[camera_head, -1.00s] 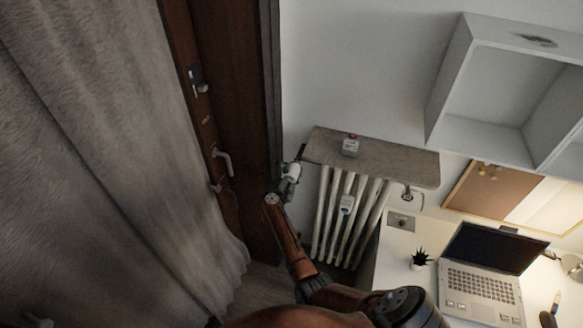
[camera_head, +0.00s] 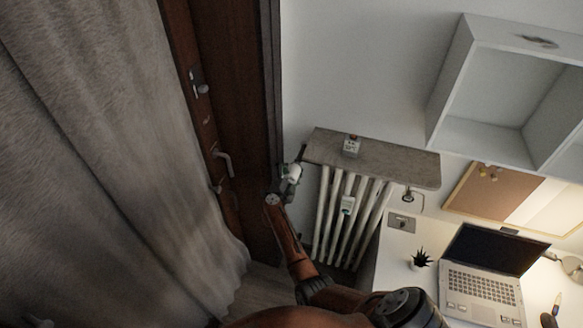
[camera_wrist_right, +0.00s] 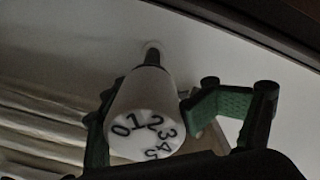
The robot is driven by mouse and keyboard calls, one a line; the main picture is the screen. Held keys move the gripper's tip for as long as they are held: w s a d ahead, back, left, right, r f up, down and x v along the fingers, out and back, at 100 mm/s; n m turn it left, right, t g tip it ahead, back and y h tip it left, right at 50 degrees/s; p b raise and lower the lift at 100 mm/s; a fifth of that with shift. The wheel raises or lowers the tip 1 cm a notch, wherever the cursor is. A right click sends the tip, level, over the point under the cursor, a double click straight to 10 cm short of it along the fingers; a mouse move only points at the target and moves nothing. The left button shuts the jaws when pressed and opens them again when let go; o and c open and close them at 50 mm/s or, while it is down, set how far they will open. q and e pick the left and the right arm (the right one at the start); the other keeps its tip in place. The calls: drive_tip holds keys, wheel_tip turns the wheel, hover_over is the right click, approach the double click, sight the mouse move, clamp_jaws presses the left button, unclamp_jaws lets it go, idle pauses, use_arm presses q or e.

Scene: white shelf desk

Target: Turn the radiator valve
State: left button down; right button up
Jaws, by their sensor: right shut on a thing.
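The radiator valve (camera_wrist_right: 146,115) is a white knob with black numbers on its face, on a dark stem from the wall. In the head view the valve (camera_head: 291,171) is small, at the left end of the radiator (camera_head: 337,215). My right gripper (camera_head: 287,175) is at the valve, with its arm coming up from below. In the right wrist view its green-padded fingers (camera_wrist_right: 148,112) are on both sides of the knob, shut on it. A small dark part at the bottom left of the head view may be my left gripper (camera_head: 40,322); its fingers are unclear.
A stone shelf (camera_head: 400,165) with a small box (camera_head: 351,145) covers the radiator top. A brown door (camera_head: 235,120) and grey curtain (camera_head: 90,160) are to the left. A desk with a laptop (camera_head: 480,275) and plant (camera_head: 420,259) is at right.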

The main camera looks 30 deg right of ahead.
sight(290, 180)
drive_tip(key=o, duration=0.7)
drive_tip(key=shift+s+d+f+g, duration=0.3)
drive_tip(key=shift+s+d+f, duration=0.3)
drive_tip(key=shift+f, duration=0.25)
drive_tip(key=shift+c, duration=0.2)
drive_tip(key=shift+a, duration=0.1)
drive_tip(key=shift+w+d+r, duration=0.1)
drive_tip(key=shift+d+r, duration=0.1)
drive_tip(key=shift+r, duration=0.05)
drive_tip(key=shift+a, duration=0.4)
drive_tip(key=shift+p+v, duration=1.7)
drive_tip(key=shift+v, duration=1.15)
drive_tip(key=shift+r+p+v, duration=0.25)
drive_tip(key=shift+p+v, duration=0.25)
drive_tip(key=shift+v, duration=0.9)
